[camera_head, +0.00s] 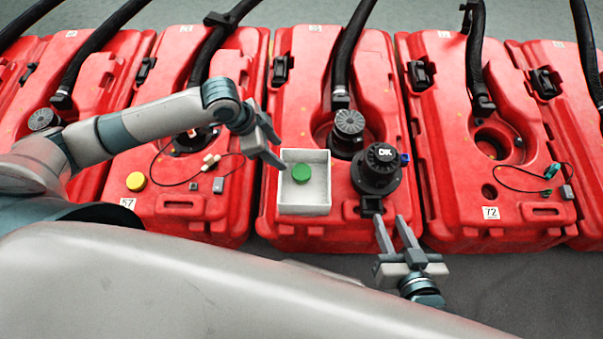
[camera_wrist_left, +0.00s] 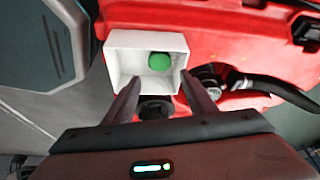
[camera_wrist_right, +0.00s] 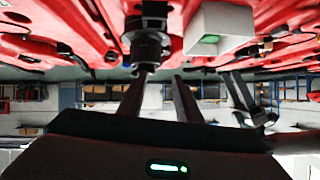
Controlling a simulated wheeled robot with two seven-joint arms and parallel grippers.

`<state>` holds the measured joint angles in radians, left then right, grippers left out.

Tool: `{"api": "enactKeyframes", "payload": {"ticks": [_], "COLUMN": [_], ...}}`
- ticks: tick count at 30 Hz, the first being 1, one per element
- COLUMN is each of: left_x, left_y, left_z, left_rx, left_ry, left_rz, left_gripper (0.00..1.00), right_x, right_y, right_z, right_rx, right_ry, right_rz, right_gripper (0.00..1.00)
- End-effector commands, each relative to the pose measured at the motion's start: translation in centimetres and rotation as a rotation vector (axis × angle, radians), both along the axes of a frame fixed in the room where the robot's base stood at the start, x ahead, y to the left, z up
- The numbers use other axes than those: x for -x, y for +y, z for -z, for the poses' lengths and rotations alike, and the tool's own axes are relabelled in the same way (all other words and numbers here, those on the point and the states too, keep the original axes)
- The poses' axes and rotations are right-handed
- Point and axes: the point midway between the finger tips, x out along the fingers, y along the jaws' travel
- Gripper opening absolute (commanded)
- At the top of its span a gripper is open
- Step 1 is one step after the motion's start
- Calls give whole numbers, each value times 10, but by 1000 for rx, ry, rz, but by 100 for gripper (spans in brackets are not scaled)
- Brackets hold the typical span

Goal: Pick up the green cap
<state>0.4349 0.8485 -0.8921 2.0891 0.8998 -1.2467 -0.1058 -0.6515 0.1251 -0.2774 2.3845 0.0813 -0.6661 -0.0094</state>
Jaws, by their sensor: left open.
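The green cap (camera_head: 301,173) lies inside a white open box (camera_head: 304,209) on the middle red tank. It also shows in the left wrist view (camera_wrist_left: 159,62), near the box's far side. My left gripper (camera_head: 270,146) is open and empty, above and beside the box's left edge in the head view. In the left wrist view its fingers (camera_wrist_left: 160,92) point toward the box. My right gripper (camera_head: 395,232) is open and empty, to the right of the box and in front of the black DK unit (camera_head: 377,168). In the right wrist view its two fingers (camera_wrist_right: 159,82) stand apart.
Several red tanks (camera_head: 450,190) stand in a row with black hoses (camera_head: 350,50). A yellow cap (camera_head: 136,181) sits on the tank to the left. Loose cables and connectors (camera_head: 560,170) lie on neighbouring tanks.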

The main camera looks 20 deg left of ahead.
Motion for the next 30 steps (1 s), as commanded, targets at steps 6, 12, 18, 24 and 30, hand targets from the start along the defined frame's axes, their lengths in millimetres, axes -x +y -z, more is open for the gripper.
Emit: {"api": "enactKeyframes", "payload": {"ticks": [6, 12, 18, 24, 30], "left_x": [-5, -11, -16, -19, -20], "left_y": [-11, -21, -29, -35, -36], "left_z": [31, 56, 80, 94, 97], "left_rx": [1, 0, 0, 1, 0], "left_ry": [2, 1, 0, 0, -1], "left_rz": [0, 0, 0, 0, 0], "left_gripper": [51, 51, 51, 51, 51], "right_x": [-12, -19, -22, -21, -21], "right_y": [9, 16, 22, 25, 26], "right_z": [-20, -44, -69, -88, -93], "right_rx": [-36, -76, -116, -144, -152], "right_ry": [-139, -274, -409, -500, -523], "right_rz": [1, 3, 5, 8, 9], "right_gripper": [31, 31, 31, 31, 31]}}
